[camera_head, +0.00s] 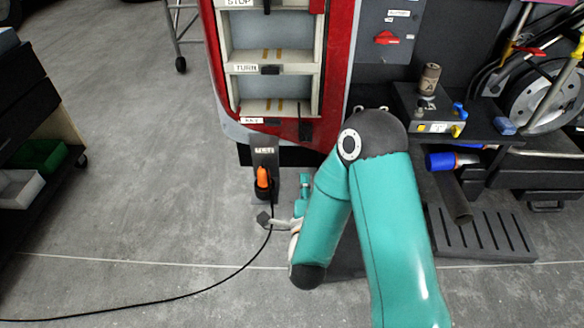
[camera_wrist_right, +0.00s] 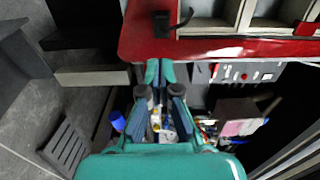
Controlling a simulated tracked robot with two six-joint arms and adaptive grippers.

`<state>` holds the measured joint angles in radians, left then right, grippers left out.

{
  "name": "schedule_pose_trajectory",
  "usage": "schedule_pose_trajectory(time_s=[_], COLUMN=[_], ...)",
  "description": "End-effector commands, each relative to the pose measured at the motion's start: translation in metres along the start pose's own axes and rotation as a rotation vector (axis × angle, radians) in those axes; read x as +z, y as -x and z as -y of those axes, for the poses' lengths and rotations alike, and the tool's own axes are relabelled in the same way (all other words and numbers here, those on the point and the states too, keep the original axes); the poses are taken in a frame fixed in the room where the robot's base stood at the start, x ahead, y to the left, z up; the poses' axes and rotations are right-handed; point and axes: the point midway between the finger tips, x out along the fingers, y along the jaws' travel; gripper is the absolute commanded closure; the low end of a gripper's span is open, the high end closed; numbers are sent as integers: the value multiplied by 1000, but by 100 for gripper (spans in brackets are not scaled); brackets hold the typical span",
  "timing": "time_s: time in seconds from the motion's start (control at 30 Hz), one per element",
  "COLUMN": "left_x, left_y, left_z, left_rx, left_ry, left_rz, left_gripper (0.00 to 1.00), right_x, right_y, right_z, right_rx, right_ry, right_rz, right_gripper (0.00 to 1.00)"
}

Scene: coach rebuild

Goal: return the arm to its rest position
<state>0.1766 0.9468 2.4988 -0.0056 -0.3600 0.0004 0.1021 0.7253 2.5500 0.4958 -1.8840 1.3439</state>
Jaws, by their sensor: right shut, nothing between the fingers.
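My right arm (camera_head: 394,230), teal with dark joints, comes in from the bottom, bends at a raised elbow and folds back down. Its forearm hides part of the wrist. My right gripper (camera_head: 304,184) is small and partly hidden beside the forearm, in front of the red-framed unit (camera_head: 338,80). In the right wrist view, its teal fingers (camera_wrist_right: 160,78) are shut and empty, pointing toward the red panel's edge (camera_wrist_right: 230,48). My left gripper is out of view.
An orange plug (camera_head: 262,177) stands in a labelled holder left of the gripper, its black cable (camera_head: 215,284) trailing left across the floor. A dark bench (camera_head: 483,130) with a control box (camera_head: 434,116) is at right. A shelf cart (camera_head: 50,115) stands at left. The left-centre floor is otherwise open.

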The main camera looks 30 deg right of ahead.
Motion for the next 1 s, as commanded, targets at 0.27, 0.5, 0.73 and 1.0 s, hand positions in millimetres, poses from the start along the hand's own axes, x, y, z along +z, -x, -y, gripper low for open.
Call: schedule_pose_trajectory(time_s=[0.27,0.5,0.73,1.0], left_x=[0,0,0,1], left_y=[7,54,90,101], left_z=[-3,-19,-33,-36], left_rx=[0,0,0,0], left_ry=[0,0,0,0], left_rz=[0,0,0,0], left_gripper=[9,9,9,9], right_x=[-1,4,56,83], right_y=[0,4,53,185], right_z=[7,17,-70,-150], right_rx=[3,94,539,843], right_ry=[2,26,346,881], right_rz=[-3,33,397,1147], right_gripper=[100,100,100,100])
